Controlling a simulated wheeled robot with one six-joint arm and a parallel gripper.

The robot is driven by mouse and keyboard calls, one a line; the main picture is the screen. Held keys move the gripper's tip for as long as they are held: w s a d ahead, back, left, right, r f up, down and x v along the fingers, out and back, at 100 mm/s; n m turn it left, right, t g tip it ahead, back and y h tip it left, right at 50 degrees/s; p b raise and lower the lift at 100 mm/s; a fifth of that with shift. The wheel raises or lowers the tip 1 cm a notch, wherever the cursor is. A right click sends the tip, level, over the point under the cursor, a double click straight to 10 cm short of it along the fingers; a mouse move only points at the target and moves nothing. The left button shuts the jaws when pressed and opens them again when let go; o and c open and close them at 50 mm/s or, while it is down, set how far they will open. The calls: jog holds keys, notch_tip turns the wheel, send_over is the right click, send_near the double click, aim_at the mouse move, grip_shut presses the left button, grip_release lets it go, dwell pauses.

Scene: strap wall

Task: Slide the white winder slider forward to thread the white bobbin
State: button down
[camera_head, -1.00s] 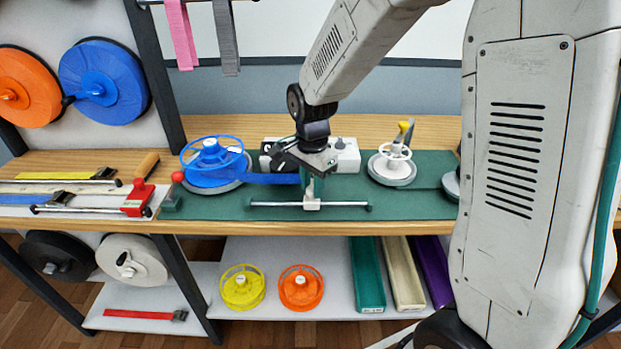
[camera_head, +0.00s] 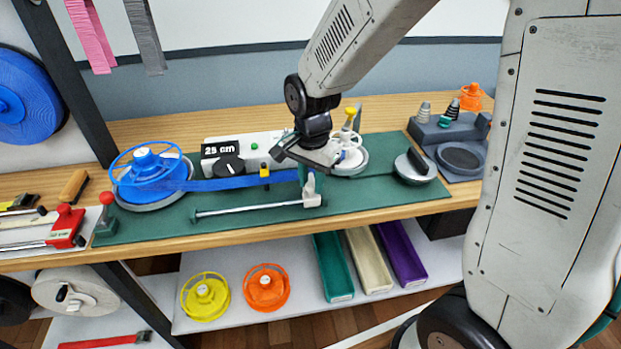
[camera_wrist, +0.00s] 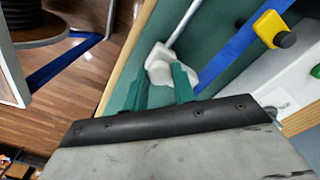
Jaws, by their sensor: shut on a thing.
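My gripper (camera_head: 308,172) is shut on the white winder slider (camera_head: 312,197), which stands at the right end of its thin metal rail (camera_head: 245,209). In the wrist view, the green fingers (camera_wrist: 163,90) are around the white slider (camera_wrist: 160,56). A blue strap (camera_head: 235,183) runs right from the blue spool (camera_head: 150,172) to behind my gripper. The strap also shows in the wrist view (camera_wrist: 237,48). The white bobbin (camera_head: 353,158) is just behind and right of my gripper, partly hidden by it. I cannot tell whether the strap enters the bobbin.
A white control box (camera_head: 222,151) reading 25 cm stands behind the strap, with a yellow-black piece (camera_head: 264,171) in front. A grey disc with a black handle (camera_head: 414,168) lies right on the green mat (camera_head: 385,195). A red-knobbed lever (camera_head: 106,206) stands left.

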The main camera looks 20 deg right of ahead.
jog(key=c, duration=1.1)
grip_release()
jog(key=shift+d+r, duration=0.1)
jog(key=shift+d, duration=0.2)
jog(key=shift+a, duration=0.1)
notch_tip(320, 180, up, 8)
jog(key=shift+f, duration=0.1)
